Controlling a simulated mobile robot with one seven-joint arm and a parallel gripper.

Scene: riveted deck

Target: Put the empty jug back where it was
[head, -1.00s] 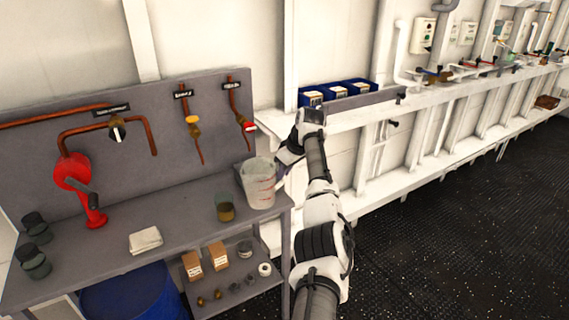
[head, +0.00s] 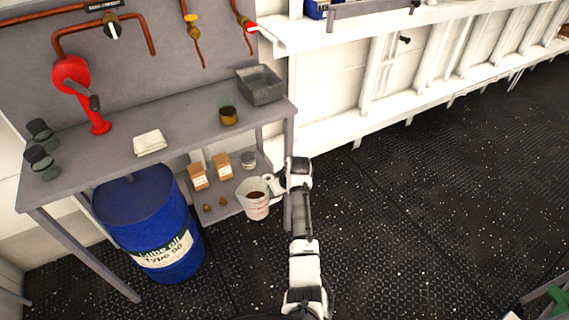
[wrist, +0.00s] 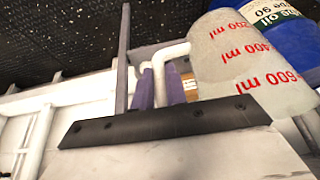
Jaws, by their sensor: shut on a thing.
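The jug (head: 252,207) is a translucent white measuring jug with red markings. In the head view it is upright at the front right of the bench's lower shelf (head: 226,207); I cannot tell if it touches the shelf. A brown patch shows in its mouth; I cannot tell what it is. My gripper (head: 281,186) is at the jug's right side, shut on its handle. In the wrist view the purple fingers of my gripper (wrist: 161,86) close around the white handle, and the jug (wrist: 245,65) fills the upper right with its red millilitre marks.
Two cardboard boxes (head: 210,172), a small jar (head: 248,160) and small brass parts are on the lower shelf. A bench leg (head: 289,150) stands close to my gripper. A blue oil drum (head: 160,225) is at left. The bench top holds a grey tray (head: 262,86) and an amber-filled cup (head: 228,116).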

